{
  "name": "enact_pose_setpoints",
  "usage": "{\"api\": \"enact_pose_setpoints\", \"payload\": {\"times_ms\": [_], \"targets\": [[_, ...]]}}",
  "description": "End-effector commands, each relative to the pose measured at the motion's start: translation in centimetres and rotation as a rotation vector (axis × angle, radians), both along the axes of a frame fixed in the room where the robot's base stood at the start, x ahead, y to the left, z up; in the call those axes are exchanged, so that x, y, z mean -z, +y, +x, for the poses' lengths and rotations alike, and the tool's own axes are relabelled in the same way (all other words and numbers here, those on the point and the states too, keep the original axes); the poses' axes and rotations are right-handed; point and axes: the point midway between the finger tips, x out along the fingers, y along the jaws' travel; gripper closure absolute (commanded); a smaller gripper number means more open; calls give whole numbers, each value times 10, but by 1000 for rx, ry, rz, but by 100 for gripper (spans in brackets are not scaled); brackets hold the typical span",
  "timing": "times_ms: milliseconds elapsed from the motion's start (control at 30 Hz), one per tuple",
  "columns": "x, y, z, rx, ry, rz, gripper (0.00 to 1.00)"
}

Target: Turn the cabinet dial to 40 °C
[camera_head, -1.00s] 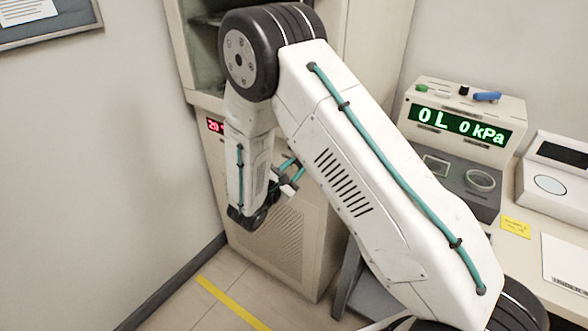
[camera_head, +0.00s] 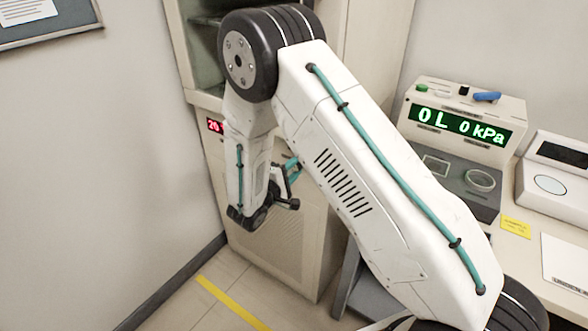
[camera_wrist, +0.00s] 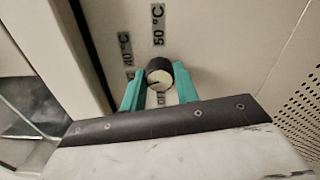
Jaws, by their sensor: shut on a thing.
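The dial (camera_wrist: 159,74) is a small round knob with a dark rim and a pale face, on the cabinet's (camera_head: 283,232) beige front. My gripper (camera_wrist: 158,90) has its two teal fingers on either side of the dial, shut on it. In the wrist view, the label "40 °C" (camera_wrist: 126,50) is at the dial's upper left and "50 °C" (camera_wrist: 158,25) is above it. Another label below is partly hidden. The dial's pointer is too small to read surely. In the head view my arm hides the dial. A red display (camera_head: 215,125) appears to read 20.
A bench on the right holds a device with a green display (camera_head: 459,126) and a white instrument (camera_head: 553,178). A wall stands close on the left. A yellow stripe (camera_head: 232,303) crosses the open floor in front of the cabinet.

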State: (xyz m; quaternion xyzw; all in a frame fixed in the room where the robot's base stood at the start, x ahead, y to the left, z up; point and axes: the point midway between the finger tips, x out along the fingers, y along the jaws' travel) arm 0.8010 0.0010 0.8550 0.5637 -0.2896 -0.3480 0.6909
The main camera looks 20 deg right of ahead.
Motion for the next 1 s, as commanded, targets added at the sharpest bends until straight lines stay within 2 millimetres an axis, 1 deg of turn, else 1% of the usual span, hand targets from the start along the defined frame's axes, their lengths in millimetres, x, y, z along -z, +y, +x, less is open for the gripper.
{"api": "enact_pose_setpoints", "payload": {"times_ms": [600, 800, 1000], "targets": [[1, 1, 0, -3, -460, 336, 92], [1, 1, 0, -3, -578, 421, 92], [1, 2, 0, -2, -656, 480, 92]]}}
